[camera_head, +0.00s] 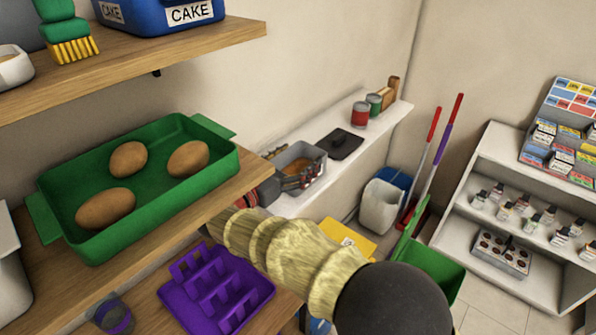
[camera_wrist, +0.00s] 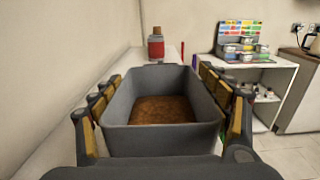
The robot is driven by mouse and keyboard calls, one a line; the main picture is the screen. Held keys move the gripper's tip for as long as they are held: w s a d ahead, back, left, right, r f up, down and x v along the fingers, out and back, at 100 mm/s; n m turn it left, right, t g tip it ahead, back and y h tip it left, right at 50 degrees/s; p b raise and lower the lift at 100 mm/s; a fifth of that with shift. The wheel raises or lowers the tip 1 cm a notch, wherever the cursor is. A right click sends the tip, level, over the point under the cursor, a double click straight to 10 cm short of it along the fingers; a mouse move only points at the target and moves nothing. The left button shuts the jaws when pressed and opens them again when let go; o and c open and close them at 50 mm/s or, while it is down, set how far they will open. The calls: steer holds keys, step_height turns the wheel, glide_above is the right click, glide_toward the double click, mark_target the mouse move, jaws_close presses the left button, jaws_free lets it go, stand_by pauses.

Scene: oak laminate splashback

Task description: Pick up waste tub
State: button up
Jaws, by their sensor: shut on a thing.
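The waste tub (camera_head: 309,157) is a grey, open-topped rectangular tub at the white wall ledge in the head view. In the wrist view the tub (camera_wrist: 150,142) fills the middle, upright, with brown matter (camera_wrist: 162,110) in its bottom. My gripper (camera_head: 290,177) is shut on the tub. Its jointed fingers with yellowish pads lie along the left and right walls in the wrist view. My arm hides part of the ledge in the head view. I cannot tell whether the tub's base touches the ledge.
A black square lid (camera_head: 345,143), a red can (camera_head: 361,115) and a green can (camera_head: 374,103) stand farther along the white ledge (camera_head: 285,205). A wooden shelf with a green tray (camera_head: 75,240) is close left. A purple rack (camera_head: 215,295) sits below it.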

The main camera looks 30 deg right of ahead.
steer(key=c, duration=0.4)
steer(key=shift+r+b, duration=0.2)
steer(key=shift+b, duration=0.45)
steer(key=shift+s+d+r, duration=0.1)
steer(key=shift+s, duration=0.1)
steer(key=shift+s+d, duration=1.1)
steer(key=shift+s, duration=1.6)
steer(key=shift+s+d, duration=1.15)
steer(key=shift+s, duration=1.6)
steer(key=shift+s+d, duration=1.1)
steer(key=shift+s, duration=1.6)
